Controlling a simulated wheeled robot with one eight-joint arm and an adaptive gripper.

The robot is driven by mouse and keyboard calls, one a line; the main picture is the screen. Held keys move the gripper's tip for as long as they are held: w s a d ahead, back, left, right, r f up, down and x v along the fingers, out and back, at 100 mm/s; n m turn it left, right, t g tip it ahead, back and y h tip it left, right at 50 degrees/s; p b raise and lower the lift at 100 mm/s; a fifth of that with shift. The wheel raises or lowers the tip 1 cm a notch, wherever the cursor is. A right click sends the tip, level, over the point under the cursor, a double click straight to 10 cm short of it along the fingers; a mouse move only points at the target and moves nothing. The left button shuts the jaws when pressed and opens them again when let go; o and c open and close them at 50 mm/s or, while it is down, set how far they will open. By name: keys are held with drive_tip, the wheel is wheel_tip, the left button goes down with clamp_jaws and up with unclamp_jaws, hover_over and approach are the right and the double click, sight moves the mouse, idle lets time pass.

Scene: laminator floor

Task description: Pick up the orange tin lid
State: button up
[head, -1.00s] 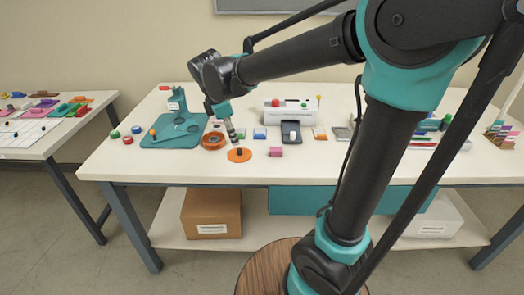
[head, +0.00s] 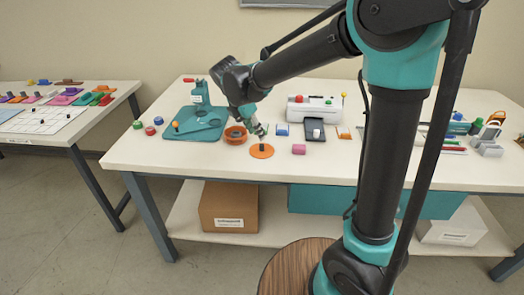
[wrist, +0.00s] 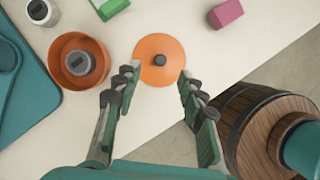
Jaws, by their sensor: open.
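The orange tin lid (head: 261,151) is a flat round disc with a dark knob in its centre. It lies on the white table near the front edge. In the wrist view the lid (wrist: 150,52) lies just beyond my fingertips, slightly left of the middle of the gap. My gripper (wrist: 157,78) is open and empty, its two fingers spread apart. In the head view my gripper (head: 262,133) hangs tilted just above and behind the lid. Whether a fingertip touches the lid cannot be told.
An orange round tin (wrist: 98,79) with a grey-topped item inside stands left of the lid. A pink block (wrist: 226,14) and a green piece (wrist: 110,8) lie beyond. A teal plate (wrist: 22,90) is at far left. The table's front edge (wrist: 205,86) runs close by.

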sight(262, 145)
drive_tip(key=shift+x, duration=3.45)
drive_tip(key=shift+s, duration=0.15)
clamp_jaws()
